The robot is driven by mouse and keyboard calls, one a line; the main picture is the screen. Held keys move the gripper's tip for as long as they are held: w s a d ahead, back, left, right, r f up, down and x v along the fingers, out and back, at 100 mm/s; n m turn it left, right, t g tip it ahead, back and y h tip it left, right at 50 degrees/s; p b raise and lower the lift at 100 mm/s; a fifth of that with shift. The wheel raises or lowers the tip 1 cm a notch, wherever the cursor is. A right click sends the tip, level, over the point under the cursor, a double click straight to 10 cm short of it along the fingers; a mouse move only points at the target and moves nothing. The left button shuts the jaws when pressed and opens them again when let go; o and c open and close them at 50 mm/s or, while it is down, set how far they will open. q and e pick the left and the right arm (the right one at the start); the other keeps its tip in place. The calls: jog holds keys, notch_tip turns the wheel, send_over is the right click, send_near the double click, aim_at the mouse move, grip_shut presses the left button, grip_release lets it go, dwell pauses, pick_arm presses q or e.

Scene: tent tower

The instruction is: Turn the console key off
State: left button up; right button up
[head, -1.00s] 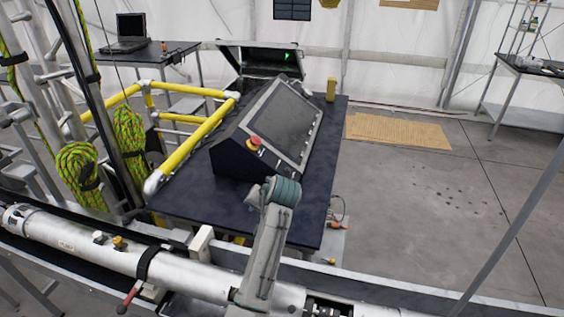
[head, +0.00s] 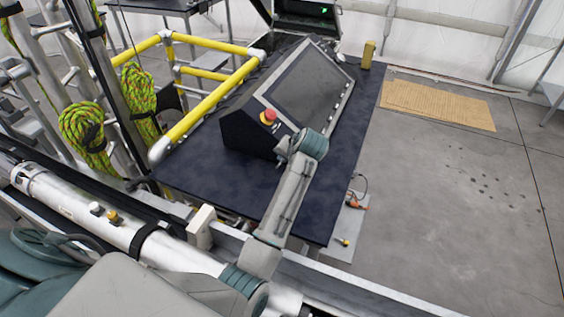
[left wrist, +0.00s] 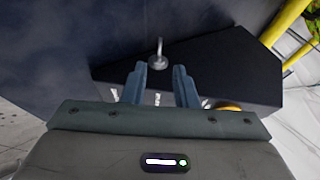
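The dark console (head: 245,128) with a sloped screen stands on a dark table, with a red emergency stop button (head: 268,117) at its near left end. My left gripper (head: 284,148) is at the console's near lower edge, below and right of that button, mostly hidden by my wrist. In the left wrist view its two blue-grey fingers (left wrist: 161,80) are apart with nothing between them. A small silver key-like piece with a round base (left wrist: 158,58) shows just beyond the fingertips, apart from them, against the dark console (left wrist: 225,65). In the head view I cannot make it out. My right gripper is not in view.
The dark tabletop (head: 335,205) is clear right of the console. A yellow rail (head: 205,112) runs along its left side. A yellow object (head: 367,54) stands at the table's far end. Coiled green ropes (head: 85,135) hang at left. A silver tube (head: 85,208) lies in front.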

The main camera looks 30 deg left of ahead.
pick_arm(q)
jog(key=x, duration=0.7)
jog(key=shift+w, duration=0.1)
grip_shut()
